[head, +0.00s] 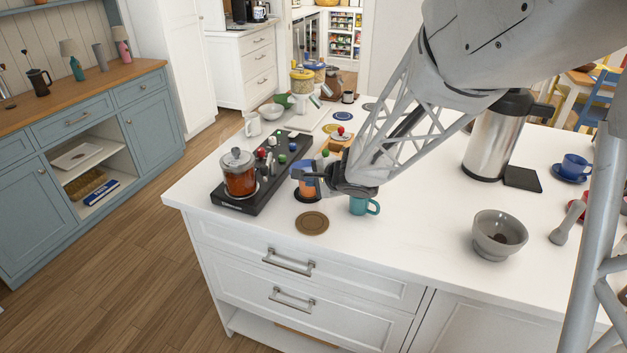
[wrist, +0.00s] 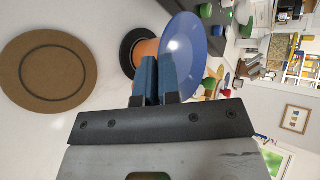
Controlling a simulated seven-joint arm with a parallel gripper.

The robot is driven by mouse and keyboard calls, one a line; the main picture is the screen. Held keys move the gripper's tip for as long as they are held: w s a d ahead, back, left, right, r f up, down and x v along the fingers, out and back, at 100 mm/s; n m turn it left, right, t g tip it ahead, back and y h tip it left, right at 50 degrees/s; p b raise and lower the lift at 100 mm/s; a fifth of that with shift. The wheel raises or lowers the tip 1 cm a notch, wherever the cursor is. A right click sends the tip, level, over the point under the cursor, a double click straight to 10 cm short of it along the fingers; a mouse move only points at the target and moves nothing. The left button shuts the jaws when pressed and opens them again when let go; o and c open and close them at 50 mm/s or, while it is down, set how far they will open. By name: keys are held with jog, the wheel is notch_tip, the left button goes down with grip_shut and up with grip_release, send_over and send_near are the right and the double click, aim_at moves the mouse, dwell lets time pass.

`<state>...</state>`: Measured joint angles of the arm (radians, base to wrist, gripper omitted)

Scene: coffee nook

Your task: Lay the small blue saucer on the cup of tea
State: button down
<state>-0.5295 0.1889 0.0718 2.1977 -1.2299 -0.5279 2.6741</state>
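The small blue saucer (wrist: 196,50) is pinched at its edge between the blue finger pads of my gripper (wrist: 158,82) in the wrist view. An orange cup (wrist: 146,52) stands on a black coaster (wrist: 127,45) beside and below the saucer, partly hidden by it and the fingers. In the head view my gripper (head: 309,178) is over the orange cup (head: 308,190), and most of the saucer is hard to make out. The inside of the orange cup is hidden, so I cannot see tea in it.
A brown round mat (head: 312,223) lies in front of the orange cup. A teal mug (head: 363,205) stands close on the right. A glass jug of reddish-brown liquid (head: 239,180) stands on a black tray at left. A grey bowl (head: 499,235) and steel flask (head: 495,140) stand right.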

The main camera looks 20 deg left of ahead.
jog(key=shift+f, duration=0.1)
jog(key=c, duration=1.3)
grip_release()
jog(key=shift+v, duration=6.05)
jog(key=shift+w, duration=0.1)
